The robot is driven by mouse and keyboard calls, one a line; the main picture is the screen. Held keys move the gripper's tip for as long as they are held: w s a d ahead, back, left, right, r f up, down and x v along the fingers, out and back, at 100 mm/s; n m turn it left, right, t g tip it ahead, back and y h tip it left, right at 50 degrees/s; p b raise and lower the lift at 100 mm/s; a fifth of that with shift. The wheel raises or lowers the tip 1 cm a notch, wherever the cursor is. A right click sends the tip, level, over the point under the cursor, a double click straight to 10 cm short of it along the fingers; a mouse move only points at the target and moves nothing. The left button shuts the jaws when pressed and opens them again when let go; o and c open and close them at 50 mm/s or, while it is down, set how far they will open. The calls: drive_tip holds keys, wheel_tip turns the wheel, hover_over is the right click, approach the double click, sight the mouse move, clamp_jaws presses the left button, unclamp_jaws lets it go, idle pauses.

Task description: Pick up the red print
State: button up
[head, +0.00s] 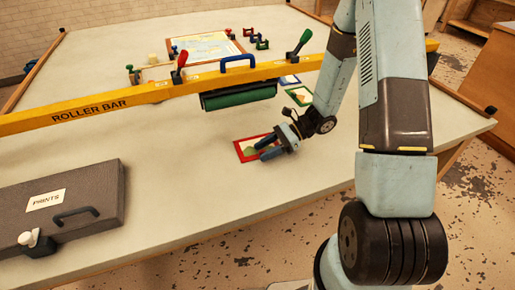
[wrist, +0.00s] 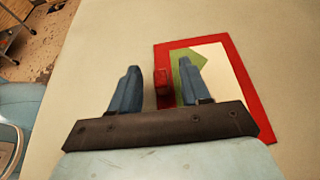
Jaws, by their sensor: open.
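The red print (head: 240,154) lies flat on the pale table in the head view, a red border around a cream picture with a green shape. It also shows in the wrist view (wrist: 258,108), where a small raised red piece (wrist: 162,82) stands at its left edge. My gripper (head: 264,149) is over the print, and in the wrist view (wrist: 158,80) its two blue fingers are apart, one on each side of the red piece. The right finger covers part of the picture. I cannot tell the fingers' height above the table.
A yellow roller bar (head: 160,92) with a green roller (head: 238,95) crosses the table behind my gripper. A grey PRINTS box (head: 62,205) is at the front left. Smaller framed prints (head: 300,96) lie behind. The table front near the print is clear.

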drive_tip(key=shift+a+f, duration=0.15)
drive_tip(key=shift+a, duration=0.15)
clamp_jaws()
idle(0.3)
